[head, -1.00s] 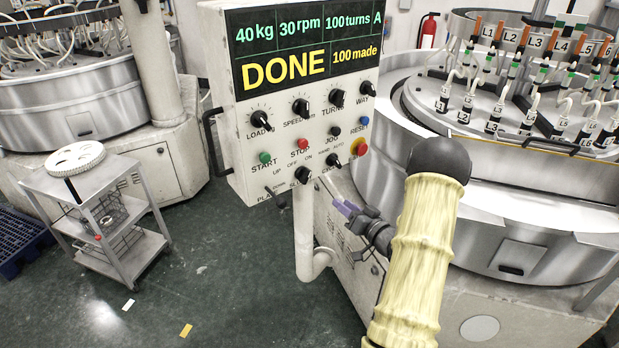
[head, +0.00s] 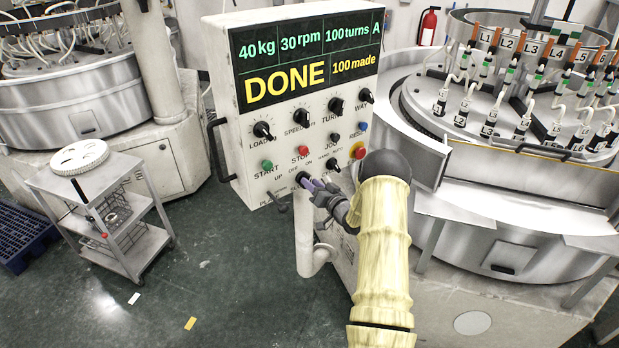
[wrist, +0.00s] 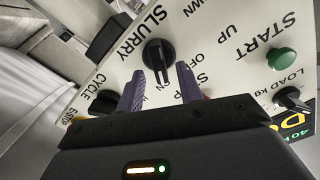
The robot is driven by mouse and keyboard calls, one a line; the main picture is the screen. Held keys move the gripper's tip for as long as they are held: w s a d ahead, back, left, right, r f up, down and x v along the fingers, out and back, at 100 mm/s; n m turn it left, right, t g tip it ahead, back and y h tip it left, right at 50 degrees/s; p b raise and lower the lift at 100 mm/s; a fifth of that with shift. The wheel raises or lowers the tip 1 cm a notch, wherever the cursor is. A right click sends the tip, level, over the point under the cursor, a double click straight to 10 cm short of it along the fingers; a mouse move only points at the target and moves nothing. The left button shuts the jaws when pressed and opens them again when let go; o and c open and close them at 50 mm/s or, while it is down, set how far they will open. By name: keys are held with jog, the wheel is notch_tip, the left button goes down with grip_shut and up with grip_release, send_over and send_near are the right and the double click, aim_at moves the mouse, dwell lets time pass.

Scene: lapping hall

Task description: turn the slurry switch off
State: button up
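The slurry switch (wrist: 158,54) is a black rotary knob on the pale panel, beside the SLURRY label in the wrist view. Its handle and pale mark point down in that picture, to one side of the OFF label. The ON label is not readable there. My gripper (wrist: 160,84) has two purple fingers, spread apart, with the knob's handle between their tips. I cannot tell whether either finger touches it. In the head view my gripper (head: 308,183) is at the panel's lower edge and partly covers the switch.
The control panel (head: 222,120) shows DONE. The cycle knob (wrist: 103,102) and red emergency stop (head: 358,151) are close to my gripper. Start button (head: 267,164) and load knob (head: 263,130) sit further left. A lapping machine (head: 500,250) fills the right; a trolley (head: 150,240) stands left.

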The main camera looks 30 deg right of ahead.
jog(key=shift+w+a, duration=0.15)
jog(key=shift+w, duration=0.75)
jog(key=shift+c, duration=0.5)
grip_shut()
